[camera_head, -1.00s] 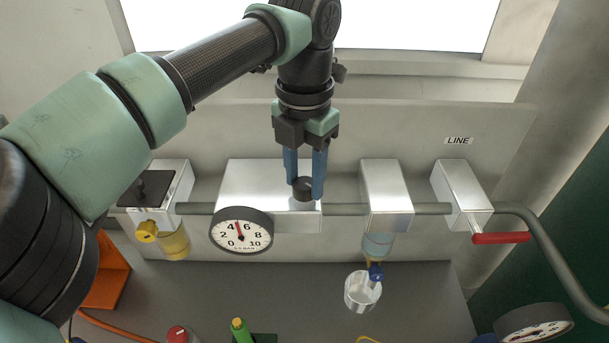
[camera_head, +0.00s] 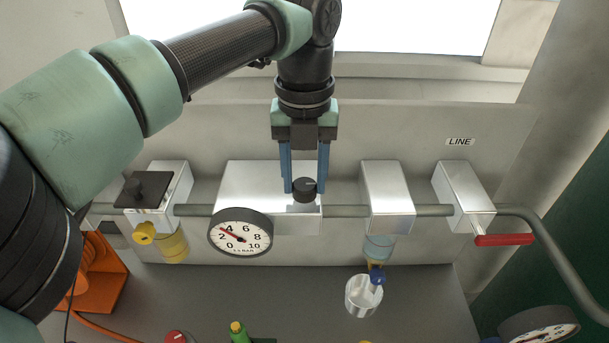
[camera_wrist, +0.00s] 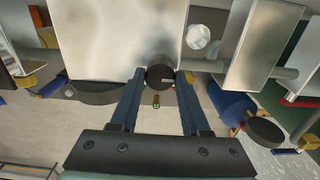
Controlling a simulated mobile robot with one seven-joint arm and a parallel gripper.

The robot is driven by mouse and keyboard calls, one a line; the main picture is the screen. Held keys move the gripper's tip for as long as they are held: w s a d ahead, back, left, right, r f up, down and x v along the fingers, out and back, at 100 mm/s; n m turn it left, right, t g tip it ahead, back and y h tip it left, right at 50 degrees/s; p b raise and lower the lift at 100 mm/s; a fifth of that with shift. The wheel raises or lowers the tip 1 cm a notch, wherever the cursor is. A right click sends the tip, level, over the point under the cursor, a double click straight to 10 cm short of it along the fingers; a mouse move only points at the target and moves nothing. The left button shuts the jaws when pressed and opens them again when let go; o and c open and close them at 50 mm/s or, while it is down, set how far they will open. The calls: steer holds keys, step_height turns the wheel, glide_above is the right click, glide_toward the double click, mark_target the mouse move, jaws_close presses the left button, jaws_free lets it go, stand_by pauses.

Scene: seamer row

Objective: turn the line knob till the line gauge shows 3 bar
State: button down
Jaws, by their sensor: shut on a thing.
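The dark round knob (camera_head: 304,192) stands on the front of the silver regulator block (camera_head: 262,180). My gripper (camera_head: 306,187) points down with its two blue fingers on either side of the knob, shut on it. The wrist view also shows the knob (camera_wrist: 160,75) between the fingertips (camera_wrist: 160,82). The white-faced gauge (camera_head: 240,233) on the block has a scale from 0 to 10 bar. Its red needle points to the upper left, between 2 and 4, at about 3.
A silver block with a red lever (camera_head: 503,240) sits under the LINE label (camera_head: 460,142). A filter block (camera_head: 387,185) with a clear bowl is right of the knob. A metal cup (camera_head: 363,297) is below. A second gauge (camera_head: 538,325) is cut off at lower right.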

mark_target(304, 184)
stand_by(0.4)
steer(key=shift+c, duration=1.9)
jaws_free()
step_height(304, 184, up, 13)
steer(key=b, duration=0.1)
